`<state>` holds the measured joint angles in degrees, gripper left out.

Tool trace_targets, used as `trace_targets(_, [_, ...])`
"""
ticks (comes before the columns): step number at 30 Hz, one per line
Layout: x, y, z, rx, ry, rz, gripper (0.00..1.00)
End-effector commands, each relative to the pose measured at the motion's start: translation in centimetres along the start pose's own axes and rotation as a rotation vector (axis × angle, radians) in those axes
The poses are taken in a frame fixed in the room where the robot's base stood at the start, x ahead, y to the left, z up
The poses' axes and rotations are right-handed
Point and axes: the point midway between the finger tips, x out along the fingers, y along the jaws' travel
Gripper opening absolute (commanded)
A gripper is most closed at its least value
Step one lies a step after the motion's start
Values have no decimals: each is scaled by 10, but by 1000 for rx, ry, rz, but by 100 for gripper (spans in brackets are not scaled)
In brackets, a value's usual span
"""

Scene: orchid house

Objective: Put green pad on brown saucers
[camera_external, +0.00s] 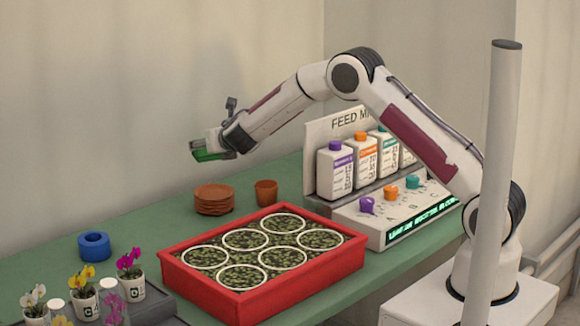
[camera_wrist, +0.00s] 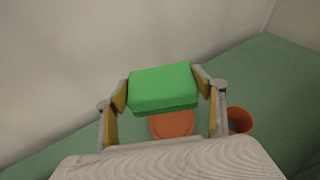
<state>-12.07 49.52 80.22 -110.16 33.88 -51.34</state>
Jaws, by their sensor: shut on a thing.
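The green pad (camera_wrist: 163,87) is a bright green block with rounded edges, held between the two fingers of my gripper (camera_wrist: 163,90) in the wrist view. In the external view my gripper (camera_external: 208,148) holds the green pad (camera_external: 212,155) up in the air, above and slightly left of the saucers. The brown saucers (camera_external: 214,200) are a stack on the green table. In the wrist view the saucers (camera_wrist: 172,125) show below and partly behind the pad, which hides their far part.
A small brown pot (camera_external: 265,193) stands right of the saucers. A red tray (camera_external: 272,298) with white rings lies in front. A blue ring (camera_external: 94,246) and potted orchids (camera_external: 85,295) are at the left. A feed-bottle station (camera_external: 390,205) stands at the right.

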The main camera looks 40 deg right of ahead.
Motion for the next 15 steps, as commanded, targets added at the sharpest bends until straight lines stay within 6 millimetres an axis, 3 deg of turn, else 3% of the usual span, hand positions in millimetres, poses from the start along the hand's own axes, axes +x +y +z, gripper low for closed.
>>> trace_targets(15, [22, 0, -53, -1, 1, 0, 48])
